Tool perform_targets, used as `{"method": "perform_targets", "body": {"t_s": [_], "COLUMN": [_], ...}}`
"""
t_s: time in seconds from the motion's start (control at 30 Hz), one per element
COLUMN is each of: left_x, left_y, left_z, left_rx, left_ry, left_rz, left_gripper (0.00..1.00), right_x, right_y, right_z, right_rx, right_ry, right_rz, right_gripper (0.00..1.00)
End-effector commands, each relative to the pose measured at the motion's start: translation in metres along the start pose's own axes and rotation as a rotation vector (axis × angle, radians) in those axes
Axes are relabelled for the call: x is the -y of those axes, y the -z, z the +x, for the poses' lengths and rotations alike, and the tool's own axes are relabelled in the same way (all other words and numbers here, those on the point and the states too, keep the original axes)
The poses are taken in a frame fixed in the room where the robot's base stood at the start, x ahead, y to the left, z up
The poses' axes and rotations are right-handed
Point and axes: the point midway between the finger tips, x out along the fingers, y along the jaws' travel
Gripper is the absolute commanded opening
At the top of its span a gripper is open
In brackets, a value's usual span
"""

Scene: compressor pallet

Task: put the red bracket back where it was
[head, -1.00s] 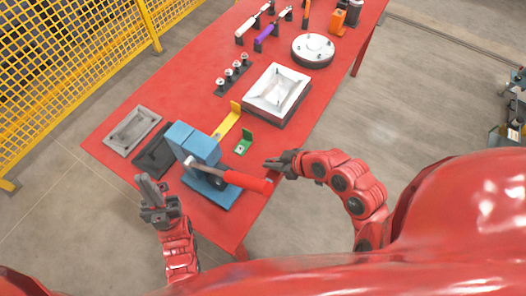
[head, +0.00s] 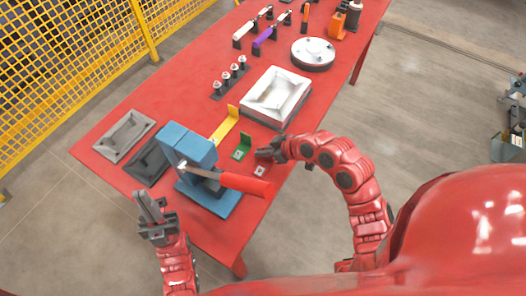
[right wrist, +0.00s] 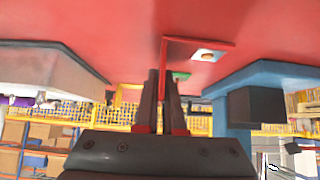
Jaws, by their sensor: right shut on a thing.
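The red bracket (right wrist: 208,52) shows in the right wrist view, which is upside down, with its flat foot and pale hole at the red table top. Its upright plate is between the fingers of my right gripper (right wrist: 160,82), which is shut on it. In the head view the bracket's foot (head: 260,171) is near the table's right edge, beside the green bracket (head: 241,152), with my right gripper (head: 263,155) over its upright. I cannot tell whether the foot touches the table. My left gripper (head: 148,205) is empty by the table's left front edge; its finger gap is unclear.
The yellow bracket (head: 226,124) is behind the green one. A silver tray-like block (head: 275,95) lies further back. The red table (head: 170,105) is bare at the left middle.

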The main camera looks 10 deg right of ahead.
Motion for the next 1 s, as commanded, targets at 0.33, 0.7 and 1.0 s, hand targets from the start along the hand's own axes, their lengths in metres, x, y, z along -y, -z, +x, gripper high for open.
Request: {"method": "perform_targets", "body": {"t_s": [0.33,0.7,1.0], "left_x": [0.0,0.0,0.0], "left_y": [0.0,0.0,-0.001], "left_z": [-0.001,-0.001,-0.006], "left_rx": [0.0,0.0,0.0], "left_ry": [0.0,0.0,0.0], "left_rz": [0.0,0.0,0.0], "left_gripper": [0.0,0.0,0.0], "right_x": [0.0,-0.001,-0.002], "right_y": [-0.001,0.0,0.0], "right_z": [0.001,-0.009,-0.063], "right_rx": [0.0,-0.003,-0.006], "right_ry": [0.0,-0.001,-0.009], "right_rz": [0.0,0.003,0.0], "right_gripper": [0.36,0.36,0.36]}}
